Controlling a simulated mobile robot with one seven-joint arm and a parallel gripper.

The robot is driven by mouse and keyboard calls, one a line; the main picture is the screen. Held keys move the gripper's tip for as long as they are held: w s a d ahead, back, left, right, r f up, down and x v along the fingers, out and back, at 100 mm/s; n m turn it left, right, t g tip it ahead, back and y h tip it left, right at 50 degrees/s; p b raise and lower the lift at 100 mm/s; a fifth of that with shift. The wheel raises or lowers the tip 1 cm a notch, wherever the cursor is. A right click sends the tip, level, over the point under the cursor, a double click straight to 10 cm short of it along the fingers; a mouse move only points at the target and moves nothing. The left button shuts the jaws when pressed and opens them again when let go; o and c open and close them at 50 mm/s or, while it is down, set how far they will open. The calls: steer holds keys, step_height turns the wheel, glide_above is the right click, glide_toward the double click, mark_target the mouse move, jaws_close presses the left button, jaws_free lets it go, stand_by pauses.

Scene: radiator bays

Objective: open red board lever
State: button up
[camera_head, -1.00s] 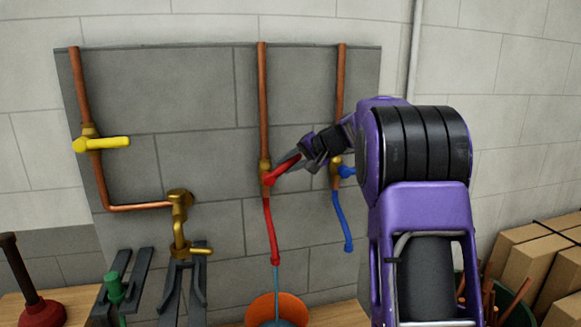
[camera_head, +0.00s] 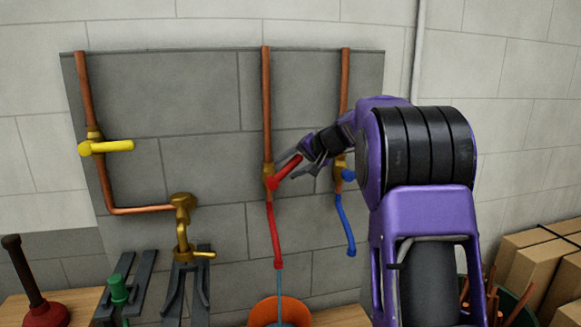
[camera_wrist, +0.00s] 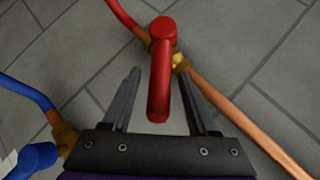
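The red lever (camera_head: 286,171) sits on a brass valve on the middle copper pipe of the grey board and slants up to the right. In the wrist view the red lever (camera_wrist: 161,80) lies between the two fingers of my gripper (camera_wrist: 160,74), with a gap showing on both sides. My gripper (camera_head: 300,156) reaches in from the right, its fingers around the lever's free end. The fingers are open. A red hose (camera_head: 274,235) hangs below the valve, and a thin blue stream runs from its end into an orange bucket (camera_head: 266,312).
A blue lever (camera_head: 348,175) and blue hose (camera_head: 344,222) are just right of my gripper. A yellow lever (camera_head: 112,147) and brass tap (camera_head: 183,240) are at left. A plunger (camera_head: 35,300) stands at lower left. Cardboard boxes (camera_head: 530,255) are at right.

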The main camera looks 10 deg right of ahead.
steer(key=v, duration=1.7)
steer(key=shift+r, duration=0.2)
steer(key=shift+s+d, duration=0.1)
steer(key=shift+d, duration=0.05)
